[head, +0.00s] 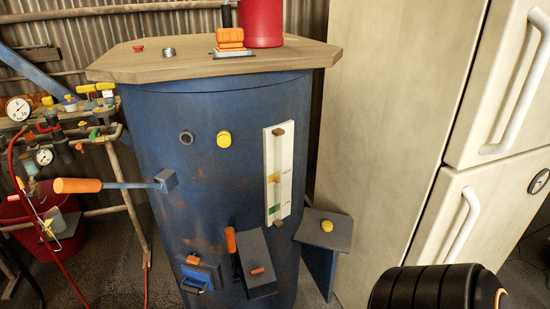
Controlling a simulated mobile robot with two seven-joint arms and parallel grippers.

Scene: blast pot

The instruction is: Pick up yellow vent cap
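A round yellow cap (327,226) lies on a small dark side shelf (322,238) at the lower right of the blue pot (215,105). A second round yellow piece (224,139) sits on the pot's upper front, beside an empty-looking dark ring (187,138). I cannot tell from looks alone which of the two is the vent cap. Neither gripper is in view, and nothing is seen touching either yellow piece.
An orange-handled lever (78,185) juts left from the pot. A white gauge strip (277,175) and a grey box (257,262) are on its front. A wooden top (190,65) bears a red canister (261,22). A fridge (400,120) stands right, a pipe rack (75,130) left.

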